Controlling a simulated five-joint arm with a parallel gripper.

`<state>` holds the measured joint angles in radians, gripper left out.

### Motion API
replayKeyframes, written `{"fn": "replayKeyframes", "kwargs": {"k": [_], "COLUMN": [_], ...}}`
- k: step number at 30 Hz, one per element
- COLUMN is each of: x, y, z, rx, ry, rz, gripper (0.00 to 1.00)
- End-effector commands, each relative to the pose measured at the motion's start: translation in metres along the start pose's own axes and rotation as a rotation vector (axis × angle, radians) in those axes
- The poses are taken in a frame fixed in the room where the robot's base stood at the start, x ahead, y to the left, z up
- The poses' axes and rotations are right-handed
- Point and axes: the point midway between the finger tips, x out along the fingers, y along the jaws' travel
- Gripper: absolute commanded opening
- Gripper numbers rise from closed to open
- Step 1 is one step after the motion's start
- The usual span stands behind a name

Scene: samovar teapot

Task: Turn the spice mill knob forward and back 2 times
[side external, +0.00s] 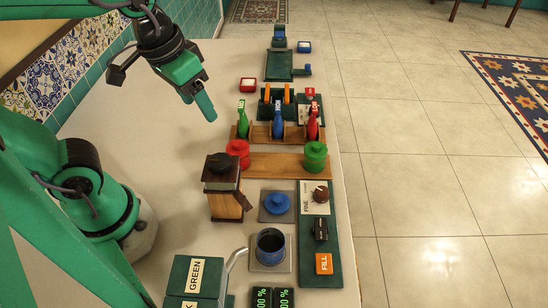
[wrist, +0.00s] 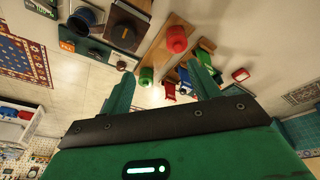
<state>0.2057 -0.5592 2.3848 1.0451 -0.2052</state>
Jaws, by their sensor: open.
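A round brown knob (side external: 320,194) sits on a white plate lettered "FINE" on the green strip at the table's right edge. It also shows in the wrist view (wrist: 121,65), just left of the fingers. A brown wooden box with a dark domed top (side external: 223,187), which looks like a mill, stands left of the strip; its top is at the upper left of the wrist view (wrist: 124,27). My gripper (side external: 207,108) is open and empty, raised above the table, further back and left of the knob. Both fingers (wrist: 163,82) show apart in the wrist view.
A black switch (side external: 321,229) and an orange "FILL" button (side external: 324,264) share the strip. A blue-lidded plate (side external: 277,204) and dark pot (side external: 271,246) stand beside it. Red (side external: 238,150) and green (side external: 315,155) lidded pots sit behind.

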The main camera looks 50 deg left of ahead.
Motion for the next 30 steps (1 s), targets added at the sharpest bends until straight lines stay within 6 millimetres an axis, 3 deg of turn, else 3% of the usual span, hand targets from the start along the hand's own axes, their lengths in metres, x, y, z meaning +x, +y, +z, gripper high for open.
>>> {"fn": "replayKeyframes", "kwargs": {"k": [6,12,23,30], "x": [0.008,0.011,0.014,0.031], "y": [0.039,0.058,0.061,0.06], "z": [0.004,0.009,0.011,0.015], "rx": [0.006,0.003,-0.001,-0.001], "ry": [-0.171,-0.253,-0.267,-0.269], "rz": [-0.019,-0.049,-0.056,-0.057], "gripper": [0.61,0.61,0.61,0.61]}}
